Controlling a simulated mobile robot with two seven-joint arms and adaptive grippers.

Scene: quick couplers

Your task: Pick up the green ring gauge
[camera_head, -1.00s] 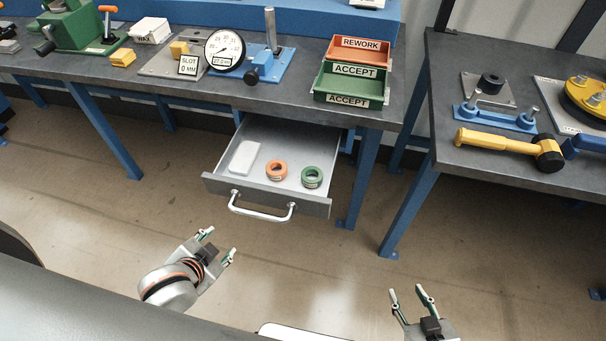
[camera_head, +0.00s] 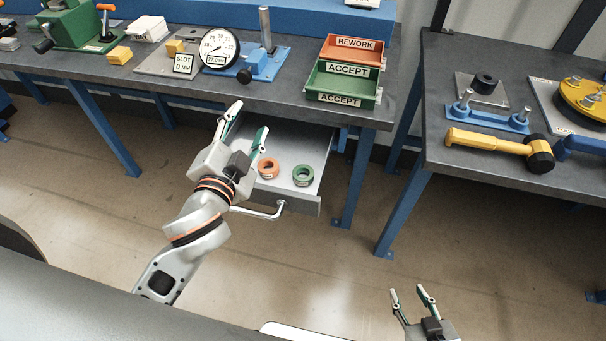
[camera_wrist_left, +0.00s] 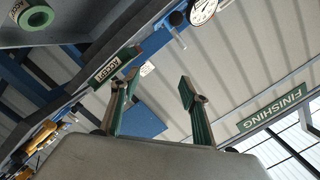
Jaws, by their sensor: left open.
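The green ring gauge (camera_head: 303,175) lies flat in the open drawer (camera_head: 316,150), to the right of an orange ring gauge (camera_head: 268,169). It also shows at the upper left of the left wrist view (camera_wrist_left: 36,17). My left gripper (camera_head: 247,121) is open and empty over the drawer's left side, up and left of the green ring and apart from it. Its two fingers (camera_wrist_left: 156,98) stand apart in the left wrist view. My right gripper (camera_head: 412,292) is open and empty, low over the floor at the bottom right.
The drawer handle (camera_head: 262,214) juts out at the front. The bench (camera_head: 300,98) edge overhangs the drawer's back. A dial gauge stand (camera_head: 263,62) and green and orange trays (camera_head: 345,83) stand on the bench. A second bench (camera_head: 500,165) at right holds a yellow mallet (camera_head: 485,142).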

